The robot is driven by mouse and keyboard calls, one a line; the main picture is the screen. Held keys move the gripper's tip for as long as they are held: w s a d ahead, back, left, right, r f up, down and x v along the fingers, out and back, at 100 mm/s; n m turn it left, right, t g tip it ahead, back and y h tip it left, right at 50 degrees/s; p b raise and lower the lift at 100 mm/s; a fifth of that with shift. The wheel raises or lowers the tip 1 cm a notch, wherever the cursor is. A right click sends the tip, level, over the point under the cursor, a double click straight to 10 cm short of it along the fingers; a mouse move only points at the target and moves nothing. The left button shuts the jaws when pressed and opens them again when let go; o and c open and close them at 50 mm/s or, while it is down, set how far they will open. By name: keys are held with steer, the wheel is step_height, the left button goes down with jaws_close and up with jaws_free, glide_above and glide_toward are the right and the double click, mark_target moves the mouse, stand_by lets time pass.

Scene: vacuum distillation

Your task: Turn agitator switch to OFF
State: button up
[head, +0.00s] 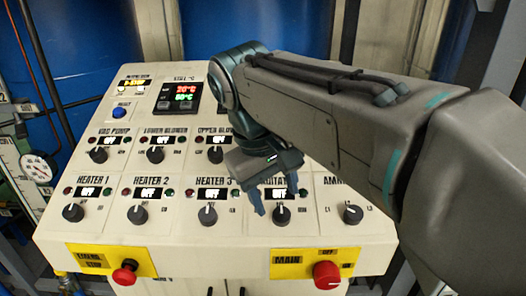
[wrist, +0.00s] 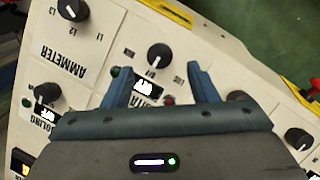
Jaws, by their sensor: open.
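The agitator switch is a round black knob (head: 282,214) on the lower row of the sloped panel, right of the HEATER 3 knob; its label is partly hidden by my gripper. It also shows in the wrist view as a black knob (wrist: 159,57) with a white mark toward the small text at its picture-bottom side. Its display (wrist: 147,87) is partly covered and too blurred to read there. My gripper (head: 275,198) is open and empty above the panel. In the wrist view, the gripper's blue fingers (wrist: 160,69) stand apart on either side of the display, just short of the knob.
The HEATER 3 knob (head: 207,214) and the ammeter knob (head: 352,214) flank the switch. A red main knob (head: 326,275) and a red emergency stop (head: 125,272) sit on yellow plates along the front edge. A pressure gauge (head: 37,167) stands left of the panel.

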steer(key=w+v, duration=0.1)
steer(key=v, duration=0.8)
steer(key=shift+s, duration=0.5)
steer(key=shift+r, duration=0.1)
steer(key=shift+a, duration=0.1)
